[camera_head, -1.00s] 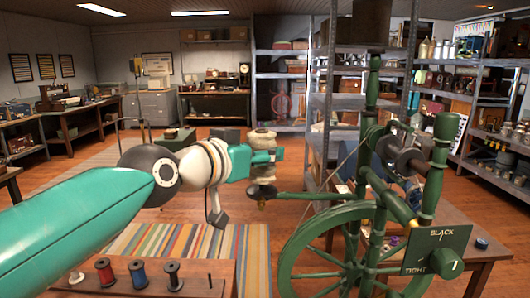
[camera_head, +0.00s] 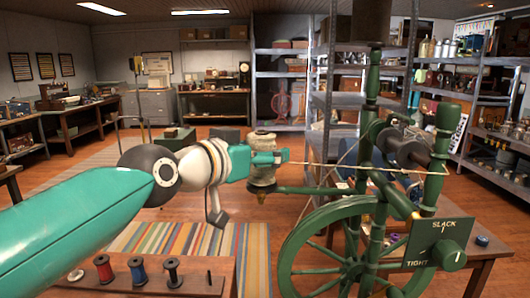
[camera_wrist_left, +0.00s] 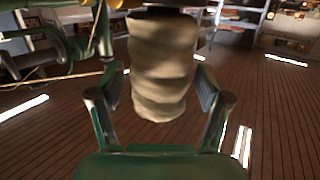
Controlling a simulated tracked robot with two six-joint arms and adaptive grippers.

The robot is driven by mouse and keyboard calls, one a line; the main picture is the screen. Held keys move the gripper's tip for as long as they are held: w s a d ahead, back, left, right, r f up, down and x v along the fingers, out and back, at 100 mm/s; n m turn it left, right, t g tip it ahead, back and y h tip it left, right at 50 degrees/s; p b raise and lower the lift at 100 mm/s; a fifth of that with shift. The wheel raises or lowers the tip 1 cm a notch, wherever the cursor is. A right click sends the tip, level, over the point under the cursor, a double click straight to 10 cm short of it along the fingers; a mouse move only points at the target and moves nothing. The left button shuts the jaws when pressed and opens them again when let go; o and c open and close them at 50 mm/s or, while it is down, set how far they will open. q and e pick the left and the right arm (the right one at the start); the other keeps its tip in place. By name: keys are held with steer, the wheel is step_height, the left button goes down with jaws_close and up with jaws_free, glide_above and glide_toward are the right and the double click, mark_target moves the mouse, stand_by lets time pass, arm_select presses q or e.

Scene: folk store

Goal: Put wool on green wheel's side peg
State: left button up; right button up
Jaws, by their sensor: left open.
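The wool (camera_head: 262,178) is a beige wound bundle, standing upright at the left end of the green side arm (camera_head: 310,190) of the green wheel (camera_head: 292,252). It appears seated on the peg there, though the peg itself is hidden. A pale strand (camera_head: 335,164) runs from the wool's side to the upper wheel frame. My left gripper (camera_head: 275,158) is at the wool's upper part. In the left wrist view the wool (camera_wrist_left: 162,70) is between the open fingers (camera_wrist_left: 160,100), with narrow gaps beside it. My right gripper is out of view.
A low wooden bench (camera_head: 215,264) with several thread spools is at front left. A slack/tight knob panel (camera_head: 438,243) is on the wheel's right. A striped rug (camera_head: 200,240) and open floor lie behind. Metal shelves (camera_head: 282,90) stand further back.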

arm_select(q)
steer(key=shift+s, duration=0.1)
steer(key=shift+s+a+r, duration=0.1)
steer(key=shift+s+a, duration=0.15)
steer(key=shift+s, duration=0.05)
steer(key=v, duration=1.1)
